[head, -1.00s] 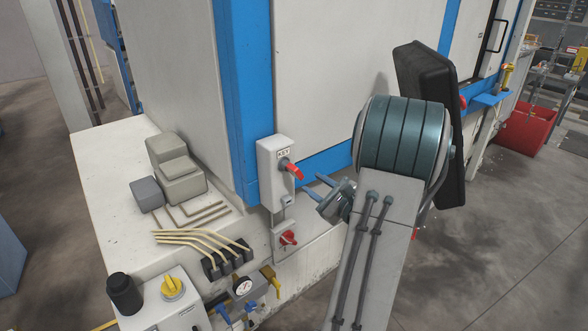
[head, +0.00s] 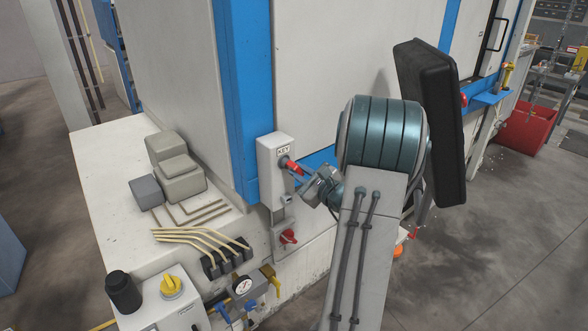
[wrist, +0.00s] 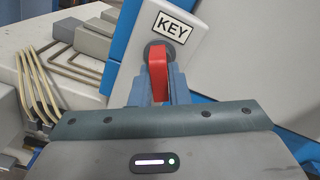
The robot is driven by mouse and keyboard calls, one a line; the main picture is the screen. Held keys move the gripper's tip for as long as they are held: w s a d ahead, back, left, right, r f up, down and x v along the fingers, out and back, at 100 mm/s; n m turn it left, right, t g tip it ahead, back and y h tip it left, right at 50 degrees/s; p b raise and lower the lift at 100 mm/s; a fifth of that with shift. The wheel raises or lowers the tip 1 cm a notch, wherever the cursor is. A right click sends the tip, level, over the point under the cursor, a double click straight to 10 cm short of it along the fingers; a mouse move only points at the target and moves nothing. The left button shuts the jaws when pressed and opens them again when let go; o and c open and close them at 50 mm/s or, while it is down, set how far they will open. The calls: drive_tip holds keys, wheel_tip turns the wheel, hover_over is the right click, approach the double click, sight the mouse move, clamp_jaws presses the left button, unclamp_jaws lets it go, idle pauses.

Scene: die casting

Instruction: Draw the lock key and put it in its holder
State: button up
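The red lock key (head: 294,167) sits in the round socket on the front of a pale box labelled KEY (head: 268,160). In the wrist view the red key (wrist: 157,72) stands upright between the two fingers of my gripper (wrist: 158,90). In the head view my gripper (head: 304,172) is at the key from the right. The fingers lie close along both sides of the key; whether they press on it I cannot tell.
Grey blocks (head: 176,170) and bent pipes (head: 200,242) lie on the ledge to the left. A blue post (head: 240,100) rises behind. A dark panel (head: 432,120) stands right of my arm.

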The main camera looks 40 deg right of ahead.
clamp_jaws()
drive_tip(key=shift+f+n+b, duration=0.1)
drive_tip(key=shift+n+b, duration=1.8)
drive_tip(key=shift+b, duration=1.8)
drive_tip(key=shift+n+b, duration=1.2)
drive_tip(key=shift+b, duration=1)
